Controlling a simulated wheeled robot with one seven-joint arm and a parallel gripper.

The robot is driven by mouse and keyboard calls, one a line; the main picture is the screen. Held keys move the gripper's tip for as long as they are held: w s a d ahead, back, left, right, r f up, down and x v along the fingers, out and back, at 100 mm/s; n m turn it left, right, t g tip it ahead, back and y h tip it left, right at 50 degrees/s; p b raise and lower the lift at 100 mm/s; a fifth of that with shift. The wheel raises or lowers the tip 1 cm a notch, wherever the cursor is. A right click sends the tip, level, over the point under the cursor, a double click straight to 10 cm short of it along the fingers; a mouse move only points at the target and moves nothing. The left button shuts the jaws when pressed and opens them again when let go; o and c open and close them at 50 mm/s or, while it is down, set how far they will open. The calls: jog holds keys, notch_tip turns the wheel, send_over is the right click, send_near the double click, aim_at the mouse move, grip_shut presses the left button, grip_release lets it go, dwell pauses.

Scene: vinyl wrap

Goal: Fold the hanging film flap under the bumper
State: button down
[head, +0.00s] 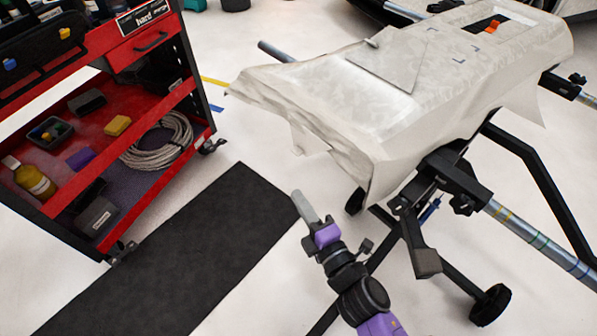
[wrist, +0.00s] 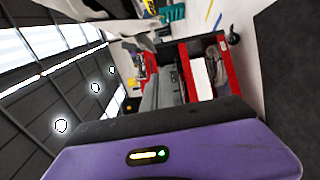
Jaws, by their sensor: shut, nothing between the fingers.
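The bumper lies on a stand, covered by pale, wrinkled film (head: 350,85). A loose film flap (head: 345,150) hangs along the near left edge, with a ragged lower border. The bumper's underside is hidden. My gripper (head: 299,200) is below and in front of this flap, apart from it, pointing up and slightly left. It is shut and empty. In the wrist view, a purple housing with a dark edge fills the bottom, and pale film (wrist: 75,10) shows at the top.
The black stand (head: 455,185) has legs and a grey tube reaching right. A red tool cart (head: 130,55) stands left, holding cable and small items; it also shows in the wrist view (wrist: 229,75). A black mat (head: 170,265) lies on open white floor.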

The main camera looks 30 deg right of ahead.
aim_at(306, 147)
jog(key=w+d+p, duration=0.2)
jog(key=w+d, duration=0.1)
jog(key=w, duration=0.7)
jog(key=shift+w+d, duration=0.3)
jog(key=shift+w, duration=0.05)
